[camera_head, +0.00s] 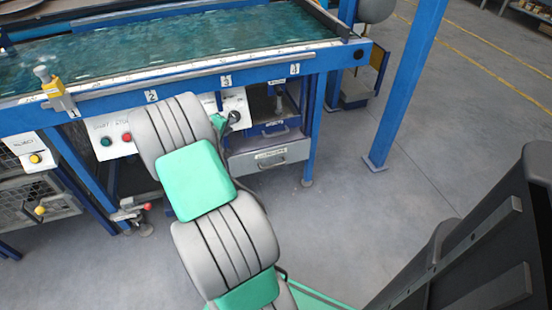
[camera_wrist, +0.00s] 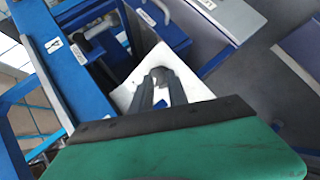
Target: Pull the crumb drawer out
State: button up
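In the head view, a grey drawer front (camera_head: 270,158) with a handle and a small label sits low under the table, right of my arm. It looks closed, and its label is too small to read, but it seems to be the crumb drawer. My gripper is mostly hidden behind my arm in that view. In the wrist view, the two dark fingers of my gripper (camera_wrist: 160,86) point at a white panel. A dark grey knob-like piece (camera_wrist: 160,73) shows at the fingertips. I cannot tell whether the fingers touch or grip it.
A blue drawer front (camera_head: 275,132) with a handle is above the grey one. The blue table frame (camera_head: 190,88) carries numbered labels. A blue post (camera_head: 405,85) stands right. Floor (camera_head: 345,200) before the drawer is clear.

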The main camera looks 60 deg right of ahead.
aim_at(277, 134)
jog(key=s+d+f+n+g+h+b, duration=0.1)
jog(key=s+d+f+n+h+b, duration=0.15)
jog(key=s+d+f, duration=0.35)
jog(key=s+d+f+n+g+h+b, duration=0.1)
jog(key=s+d+f+h+b, duration=0.2)
jog(key=f, duration=0.5)
jog(key=shift+y, duration=0.75)
jog(key=d, duration=0.3)
jog(key=d+b, duration=0.1)
jog(key=d, duration=0.1)
jog(key=s+d+b, duration=0.1)
jog(key=d, duration=0.2)
jog(key=shift+d+f, duration=0.2)
jog(key=shift+d, duration=0.15)
grip_shut()
